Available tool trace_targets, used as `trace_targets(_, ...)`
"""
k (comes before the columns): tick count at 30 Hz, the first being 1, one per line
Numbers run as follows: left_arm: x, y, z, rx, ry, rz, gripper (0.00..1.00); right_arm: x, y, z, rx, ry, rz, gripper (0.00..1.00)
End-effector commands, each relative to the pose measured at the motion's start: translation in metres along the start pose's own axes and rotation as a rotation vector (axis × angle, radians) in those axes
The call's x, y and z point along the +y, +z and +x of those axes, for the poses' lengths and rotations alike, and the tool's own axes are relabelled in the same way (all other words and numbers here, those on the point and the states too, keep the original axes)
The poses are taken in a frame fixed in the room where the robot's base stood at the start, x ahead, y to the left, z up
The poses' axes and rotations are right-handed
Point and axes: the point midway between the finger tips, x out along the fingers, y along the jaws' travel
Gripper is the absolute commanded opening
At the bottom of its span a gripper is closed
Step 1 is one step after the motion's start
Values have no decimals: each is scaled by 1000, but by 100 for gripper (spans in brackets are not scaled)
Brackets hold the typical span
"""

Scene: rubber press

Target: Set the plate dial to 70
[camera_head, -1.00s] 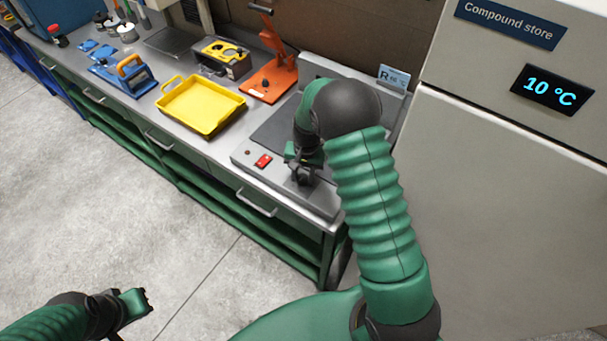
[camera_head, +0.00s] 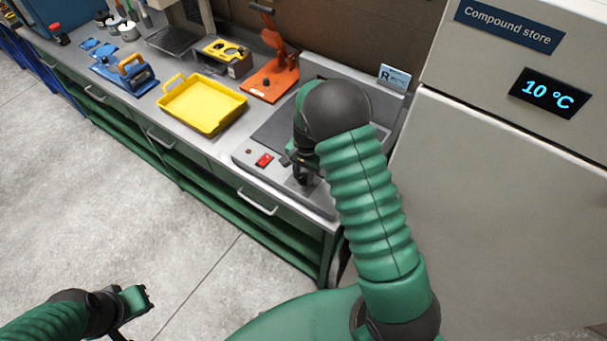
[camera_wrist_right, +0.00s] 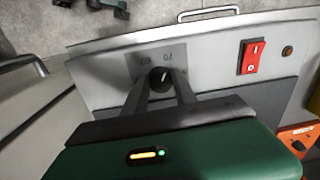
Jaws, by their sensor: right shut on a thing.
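The hot plate unit (camera_head: 325,202) stands at the right end of the bench, with a dark top and a grey front panel (camera_wrist_right: 215,60). Its black dial knob (camera_wrist_right: 160,79) has a white pointer mark that points up, slightly right, near the printed 70 in the right wrist view. Another number, which looks like 60, is printed to the left. My right gripper (camera_wrist_right: 161,88) is shut on the knob, one finger on each side; in the head view the gripper (camera_head: 303,176) hides the dial. My left gripper (camera_head: 147,297) hangs over the floor, away from the bench; its jaw opening is unclear.
A red rocker switch (camera_wrist_right: 252,57) and a small round lamp (camera_wrist_right: 287,52) are on the same panel. A yellow tray (camera_head: 203,104) and an orange press (camera_head: 270,80) stand to the left. A card (camera_head: 394,78) stands behind the plate. The compound store (camera_head: 500,190) rises close on the right.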

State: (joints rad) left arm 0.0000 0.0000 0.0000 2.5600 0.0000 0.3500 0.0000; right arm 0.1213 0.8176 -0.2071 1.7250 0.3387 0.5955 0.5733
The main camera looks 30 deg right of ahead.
Motion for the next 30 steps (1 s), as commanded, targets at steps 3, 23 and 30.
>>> trace_targets(3,0,0,0,0,0,0,0,-4,-4,-3,12,-10,0,0)
trace_targets(23,0,3,12,0,0,0,0,-2,-2,-61,9,-11,-2,42)
trace_targets(30,0,5,20,0,0,0,0,-3,-3,-130,9,-10,-2,42)
